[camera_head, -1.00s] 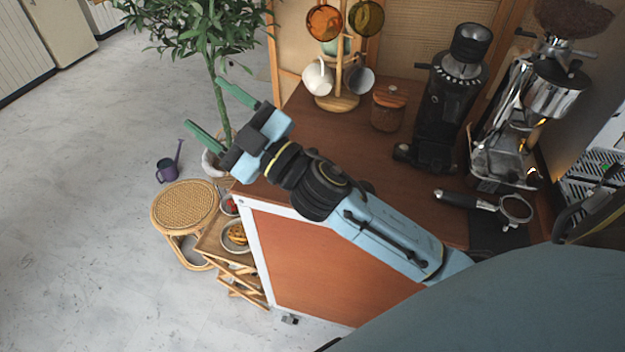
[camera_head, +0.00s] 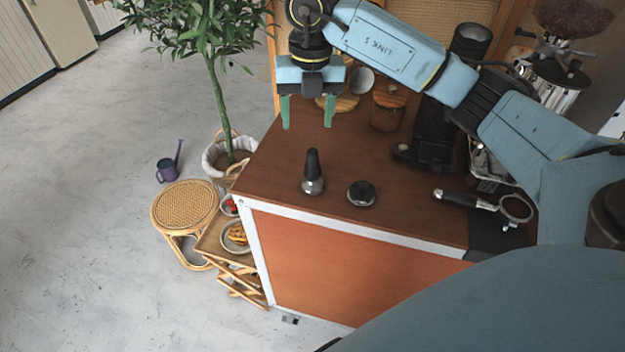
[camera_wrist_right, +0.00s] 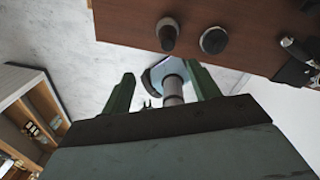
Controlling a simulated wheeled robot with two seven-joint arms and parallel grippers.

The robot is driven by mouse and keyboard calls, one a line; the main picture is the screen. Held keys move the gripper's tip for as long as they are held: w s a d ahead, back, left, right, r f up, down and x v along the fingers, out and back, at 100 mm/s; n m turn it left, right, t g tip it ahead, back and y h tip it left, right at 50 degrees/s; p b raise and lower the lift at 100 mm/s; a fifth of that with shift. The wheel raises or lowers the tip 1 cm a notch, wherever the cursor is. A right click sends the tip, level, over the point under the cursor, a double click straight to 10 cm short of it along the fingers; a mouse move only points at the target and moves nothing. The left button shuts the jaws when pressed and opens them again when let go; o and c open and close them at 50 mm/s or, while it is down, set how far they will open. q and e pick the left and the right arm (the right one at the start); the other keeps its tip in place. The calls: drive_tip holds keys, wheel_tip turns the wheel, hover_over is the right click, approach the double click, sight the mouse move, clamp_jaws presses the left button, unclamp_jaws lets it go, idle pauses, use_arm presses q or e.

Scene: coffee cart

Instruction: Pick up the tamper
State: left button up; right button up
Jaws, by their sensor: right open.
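The tamper (camera_head: 313,172), with a black handle and a metal base, stands upright on the wooden cart top (camera_head: 270,165) near its front left corner. It also shows at the top of the right wrist view (camera_wrist_right: 167,34), beyond the fingertips. My right gripper (camera_head: 307,112) is open and empty, its green fingers pointing down, above and behind the tamper in the head view and apart from it. Its two fingers also show in the right wrist view (camera_wrist_right: 162,84). My left gripper is not in view.
A low round black-topped tool (camera_head: 361,193) stands right of the tamper. A portafilter (camera_head: 480,202) lies farther right. The cart's front edge is close to the tamper.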

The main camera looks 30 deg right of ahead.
sight(312, 161)
drive_tip(key=shift+h, duration=0.3)
drive_tip(key=f, duration=0.3)
drive_tip(key=d+f, duration=0.1)
drive_tip(key=f, duration=0.3)
drive_tip(key=shift+d, duration=0.2)
drive_tip(key=shift+a+f, duration=0.15)
drive_tip(key=shift+f, duration=2.8)
drive_tip(key=shift+c, duration=0.4)
drive_tip(key=shift+r, duration=0.1)
drive_tip(key=c, duration=1.1)
